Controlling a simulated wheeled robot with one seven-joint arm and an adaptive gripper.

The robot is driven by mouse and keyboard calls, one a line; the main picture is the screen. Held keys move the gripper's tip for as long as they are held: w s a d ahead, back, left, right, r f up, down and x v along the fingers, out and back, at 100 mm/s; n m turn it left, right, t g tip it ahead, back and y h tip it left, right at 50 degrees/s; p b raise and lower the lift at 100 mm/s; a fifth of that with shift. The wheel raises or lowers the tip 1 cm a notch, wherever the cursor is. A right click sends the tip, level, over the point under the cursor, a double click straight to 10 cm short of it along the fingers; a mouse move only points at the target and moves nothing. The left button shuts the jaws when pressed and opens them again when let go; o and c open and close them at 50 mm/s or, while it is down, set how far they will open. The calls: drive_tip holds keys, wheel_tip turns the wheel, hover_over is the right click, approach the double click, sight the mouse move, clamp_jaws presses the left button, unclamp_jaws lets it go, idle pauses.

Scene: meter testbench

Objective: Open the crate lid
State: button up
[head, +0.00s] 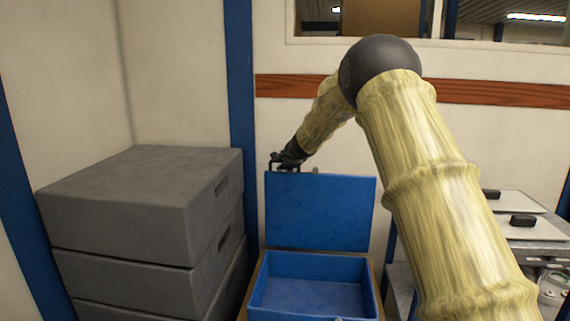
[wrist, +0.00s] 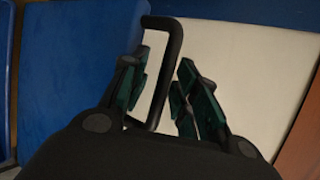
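The blue crate (head: 314,312) stands low in the middle of the head view, open at the top with its inside visible and empty. Its blue lid (head: 320,212) stands raised, near upright, at the back of the crate. The lid also fills the left of the wrist view (wrist: 75,75). A black handle (wrist: 174,60) sticks out from the lid's edge. My gripper (head: 284,160) is at the lid's upper left corner. In the wrist view its fingers (wrist: 162,80) are apart on either side of the handle's outer bar, with gaps visible, so it is not clamped.
A stack of grey boxes (head: 140,200) stands close on the left, beside a blue post (head: 240,110). A table (head: 535,230) with flat pale devices is on the right, partly behind my arm. A wall with a wooden rail (head: 500,93) is behind.

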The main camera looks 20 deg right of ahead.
idle(0.3)
drive_tip(key=shift+s+r, duration=0.3)
drive_tip(key=shift+s, duration=0.1)
drive_tip(key=v, duration=1.1)
drive_tip(key=shift+f, duration=0.1)
